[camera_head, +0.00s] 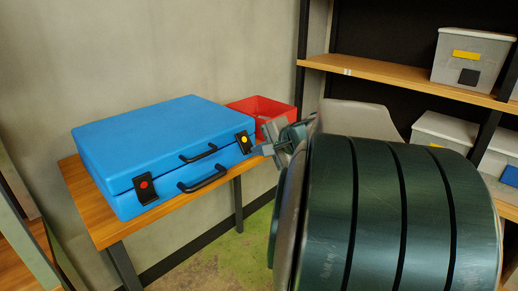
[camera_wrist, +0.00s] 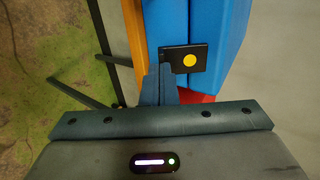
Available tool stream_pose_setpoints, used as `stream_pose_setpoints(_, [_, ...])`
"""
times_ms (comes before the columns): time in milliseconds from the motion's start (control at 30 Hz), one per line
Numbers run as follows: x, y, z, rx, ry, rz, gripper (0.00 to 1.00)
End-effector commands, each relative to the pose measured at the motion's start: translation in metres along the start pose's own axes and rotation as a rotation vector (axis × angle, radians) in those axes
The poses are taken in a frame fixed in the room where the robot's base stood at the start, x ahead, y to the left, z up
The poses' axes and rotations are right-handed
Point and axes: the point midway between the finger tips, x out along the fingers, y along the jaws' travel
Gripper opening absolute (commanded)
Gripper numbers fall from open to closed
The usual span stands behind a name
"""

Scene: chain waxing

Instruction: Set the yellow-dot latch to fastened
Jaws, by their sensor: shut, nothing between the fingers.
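The blue case (camera_head: 150,135) lies closed on a wooden table, with two black handles at its front. The yellow-dot latch (camera_head: 243,142) is a black plate near the right end of its front. It also shows in the wrist view (camera_wrist: 188,59), spanning the seam between lid and base. The red-dot latch (camera_head: 145,188) is near the left end. My gripper (camera_head: 262,149) is shut and empty, just right of the yellow-dot latch. In the wrist view the fingertips (camera_wrist: 160,78) are at the latch's lower left edge; I cannot tell whether they touch it.
A red bin (camera_head: 262,107) stands behind the case's right end, partly hidden by my arm. The wooden table (camera_head: 98,216) has a narrow bare strip in front. Shelves (camera_head: 400,75) with grey boxes (camera_head: 472,60) stand at the right. Green floor (camera_head: 232,250) is open below.

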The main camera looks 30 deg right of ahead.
Motion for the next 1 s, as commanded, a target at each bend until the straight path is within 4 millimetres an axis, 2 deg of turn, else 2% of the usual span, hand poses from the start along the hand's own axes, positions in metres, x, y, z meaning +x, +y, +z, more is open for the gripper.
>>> stream_pose_setpoints(33, [0.006, 0.008, 0.000, -0.001, 0.000, -0.023, 0.00])
stream_pose_setpoints(267, [0.011, 0.013, -0.001, 0.000, 0.003, -0.130, 0.00])
stream_pose_setpoints(533, [0.017, 0.019, -0.006, 0.006, 0.013, -0.123, 0.00])
stream_pose_setpoints(1000, [0.009, 0.007, -0.007, 0.007, 0.015, -0.122, 0.00])
